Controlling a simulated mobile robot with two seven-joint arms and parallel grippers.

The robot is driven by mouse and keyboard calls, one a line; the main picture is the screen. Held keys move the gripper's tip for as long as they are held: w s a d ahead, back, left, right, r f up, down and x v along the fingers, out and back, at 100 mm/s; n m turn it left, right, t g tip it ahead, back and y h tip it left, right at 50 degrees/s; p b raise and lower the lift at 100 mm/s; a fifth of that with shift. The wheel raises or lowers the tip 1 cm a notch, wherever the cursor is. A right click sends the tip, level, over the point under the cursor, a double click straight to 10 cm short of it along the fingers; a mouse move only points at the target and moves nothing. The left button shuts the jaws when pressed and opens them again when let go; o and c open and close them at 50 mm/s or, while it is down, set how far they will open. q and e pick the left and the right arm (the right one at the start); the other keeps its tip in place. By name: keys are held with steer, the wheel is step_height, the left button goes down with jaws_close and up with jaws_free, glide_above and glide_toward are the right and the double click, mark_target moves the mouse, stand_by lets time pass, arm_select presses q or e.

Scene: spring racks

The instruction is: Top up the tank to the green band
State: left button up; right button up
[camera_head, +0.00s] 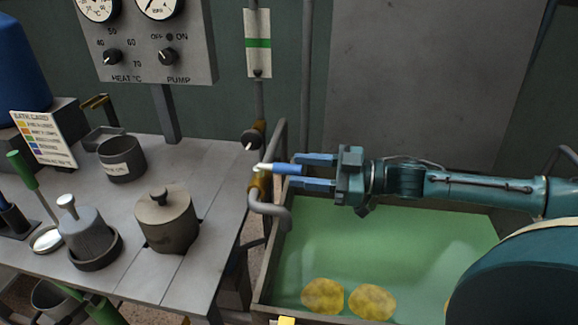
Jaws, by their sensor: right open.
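The tank (392,249) at the right holds green liquid, with yellow lumps low in it. A white gauge plate (259,62) with a green band (258,43) is on the wall pipe; a small dark mark shows near its bottom, below the band. A lever with a blue grip and pale end (287,168) sits at the brass valve (260,185) above the tank's back-left corner. My right gripper (302,170) is open, its blue fingers above and below the blue grip in the picture; I cannot tell whether they touch it. My left gripper is out of view.
A bench (207,217) at left carries a lidded pot (166,222), a grey bell-shaped pot (88,232), an open can (121,160) and a card (41,138). A control panel (150,55) stands behind. A curved grey pipe (272,209) runs beside the tank.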

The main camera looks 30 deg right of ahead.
mark_target(277, 167)
steer(key=shift+x, duration=1.75)
steer(key=shift+c, duration=0.3)
jaws_close()
